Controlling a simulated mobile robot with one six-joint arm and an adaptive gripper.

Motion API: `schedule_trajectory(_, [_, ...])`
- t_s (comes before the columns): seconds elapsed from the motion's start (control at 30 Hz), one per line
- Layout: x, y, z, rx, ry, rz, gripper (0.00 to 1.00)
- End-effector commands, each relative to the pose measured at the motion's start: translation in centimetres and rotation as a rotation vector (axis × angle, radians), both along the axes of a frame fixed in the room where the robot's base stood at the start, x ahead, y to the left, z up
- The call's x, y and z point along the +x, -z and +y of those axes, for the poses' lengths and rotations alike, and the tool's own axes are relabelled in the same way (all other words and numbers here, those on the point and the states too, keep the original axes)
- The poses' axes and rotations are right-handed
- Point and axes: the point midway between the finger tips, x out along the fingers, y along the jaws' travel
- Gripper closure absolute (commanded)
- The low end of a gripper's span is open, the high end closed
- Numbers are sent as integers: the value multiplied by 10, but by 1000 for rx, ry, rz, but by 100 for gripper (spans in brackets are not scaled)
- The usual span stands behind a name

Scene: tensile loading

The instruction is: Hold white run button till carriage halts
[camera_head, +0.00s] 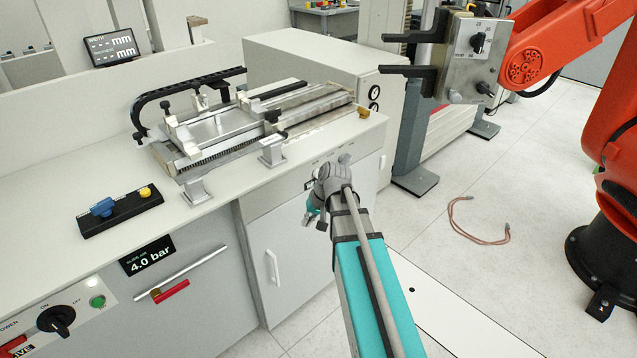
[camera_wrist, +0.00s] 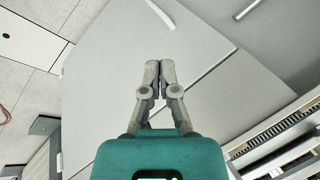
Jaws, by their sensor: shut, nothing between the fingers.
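My gripper (camera_wrist: 159,68) is shut and empty in the wrist view, its two grey fingertips together in front of the pale cabinet panels. In the head view my gripper (camera_head: 313,210) is partly hidden by my wrist, in front of the bench's front face and below its top edge. The carriage assembly (camera_head: 222,122) sits on a toothed metal rail on the bench top, beyond my gripper. I cannot make out a white run button for certain; small markings on the bench front beside my wrist are too small to read.
A black box with blue knob (camera_head: 103,207) and yellow button (camera_head: 145,191) lies on the bench (camera_head: 60,240). Below are a 4.0 bar display (camera_head: 148,256) and a power switch (camera_head: 57,320). An orange robot arm (camera_head: 560,50) stands at right; a cable (camera_head: 478,236) lies on the floor.

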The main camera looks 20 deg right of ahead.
Motion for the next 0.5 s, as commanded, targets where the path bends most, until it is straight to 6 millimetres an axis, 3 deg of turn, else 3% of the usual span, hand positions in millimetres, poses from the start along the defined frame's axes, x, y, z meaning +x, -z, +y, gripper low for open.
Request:
schedule_trajectory(0.03, [17,9,-18,38,36,-22,100])
schedule_trajectory(0.2, [51,14,-68,164,144,-102,100])
schedule_trajectory(0.5, [87,12,-149,326,295,-227,100])
